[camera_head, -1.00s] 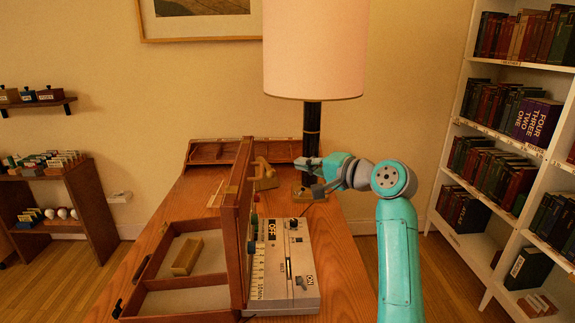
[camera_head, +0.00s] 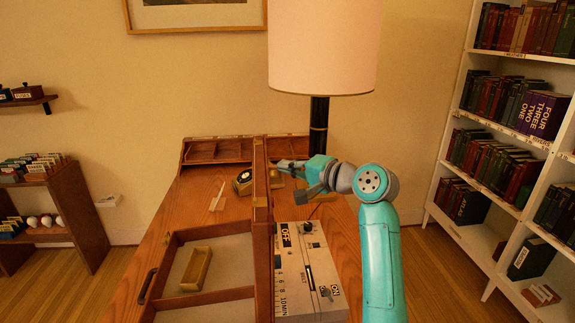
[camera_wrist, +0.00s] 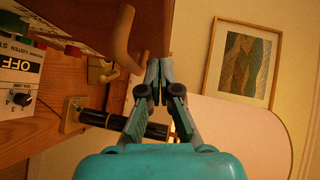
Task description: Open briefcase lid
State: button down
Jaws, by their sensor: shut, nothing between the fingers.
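The briefcase is open on the desk, with a wooden tray of compartments (camera_head: 170,262) left of the lid. Its lid (camera_head: 262,215) stands about upright and shows nearly edge-on in the head view. A brown panel at the top of the wrist view (camera_wrist: 154,28) looks like part of the lid. My gripper (camera_head: 287,174) is shut and empty at the lid's far right side. In the wrist view its fingertips (camera_wrist: 160,66) meet close to the panel's edge; I cannot tell whether they touch it.
A control box (camera_head: 303,268) with switches stands right of the lid. A small wooden box (camera_head: 196,268) lies in the tray. A tall lamp (camera_head: 319,125) stands behind my gripper. A bookcase (camera_head: 445,215) stands at right. A tan curved piece (camera_wrist: 122,42) is beside my fingers.

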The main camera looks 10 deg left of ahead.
aim_at(263, 169)
jog(key=shift+a, duration=0.15)
jog(key=a, duration=0.1)
jog(key=s+a+r, duration=0.1)
jog(key=a, duration=0.3)
jog(key=shift+s+a+r, duration=0.15)
jog(key=shift+s+a, duration=0.05)
jog(key=shift+s, duration=0.1)
